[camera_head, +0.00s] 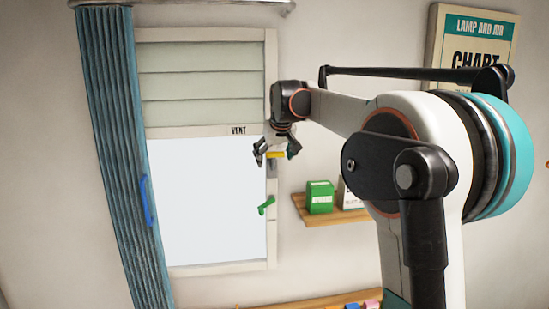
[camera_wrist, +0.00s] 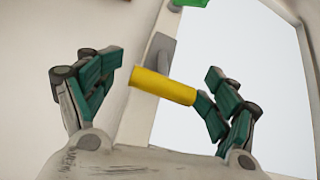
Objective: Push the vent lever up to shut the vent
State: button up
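The vent lever is a yellow bar (camera_head: 276,155) on a grey arm at the right side of the window frame, just below the word VENT. In the wrist view the yellow bar (camera_wrist: 163,86) lies across the space between my fingers, with its grey arm (camera_wrist: 160,55) behind it. My gripper (camera_head: 276,152) is open and points down at the lever, one finger on each side. The bar's right end meets or overlaps the right finger in the wrist view; contact is unclear. The vent slats (camera_head: 205,87) are pale panels in the upper window.
A green handle (camera_head: 266,205) sits lower on the window frame. A blue curtain (camera_head: 115,130) with a blue tieback hangs at left. A wooden shelf (camera_head: 335,214) with a green box (camera_head: 320,197) is right of the window. A wall chart (camera_head: 478,45) hangs upper right.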

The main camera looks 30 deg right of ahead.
jog(key=shift+f, duration=0.1)
jog(key=v, duration=1.2)
jog(key=shift+w, duration=0.1)
